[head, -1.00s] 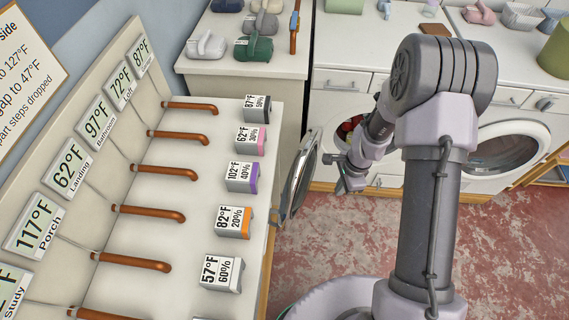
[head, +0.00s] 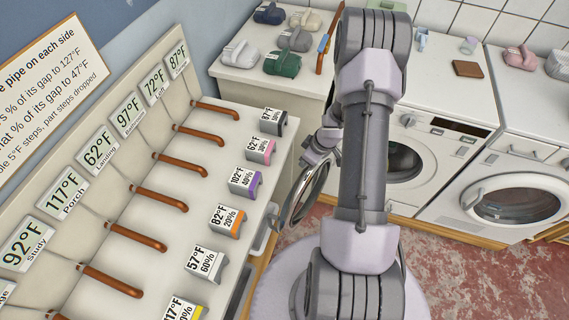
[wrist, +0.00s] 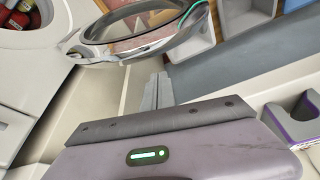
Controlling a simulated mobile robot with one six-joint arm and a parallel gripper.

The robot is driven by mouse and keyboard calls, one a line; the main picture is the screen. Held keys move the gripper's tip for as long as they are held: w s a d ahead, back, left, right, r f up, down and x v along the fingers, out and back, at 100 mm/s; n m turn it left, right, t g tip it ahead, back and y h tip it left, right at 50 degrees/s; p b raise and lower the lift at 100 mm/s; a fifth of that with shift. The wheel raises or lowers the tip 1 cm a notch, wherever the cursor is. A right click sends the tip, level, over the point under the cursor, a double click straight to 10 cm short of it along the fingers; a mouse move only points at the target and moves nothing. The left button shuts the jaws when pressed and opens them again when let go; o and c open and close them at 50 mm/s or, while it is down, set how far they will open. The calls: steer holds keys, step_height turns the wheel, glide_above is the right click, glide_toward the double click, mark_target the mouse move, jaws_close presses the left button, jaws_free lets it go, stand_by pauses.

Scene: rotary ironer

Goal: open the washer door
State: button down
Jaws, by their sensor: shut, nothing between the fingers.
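The washer (head: 426,150) is the white front-loader in the middle of the head view, its round opening partly hidden by my arm. Its round glass door (head: 305,196) stands swung wide open to the left, over the red floor. In the wrist view the door ring (wrist: 187,40) shows at the top, and the washer's opening with red laundry (wrist: 16,12) is at the upper left. My gripper (wrist: 158,92) is shut and empty, below the door ring in the wrist view. I cannot tell whether it touches the door. In the head view my arm hides the fingers.
A second front-loader (head: 512,204) with its round door shut stands to the right. A white bench (head: 165,255) with copper pipes and labelled tags (head: 226,221) runs along the left, close to the open door. Red floor is clear at the lower right.

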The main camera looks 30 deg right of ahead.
steer(key=b+x, duration=0.4)
steer(key=x, duration=0.4)
steer(key=shift+f, duration=0.4)
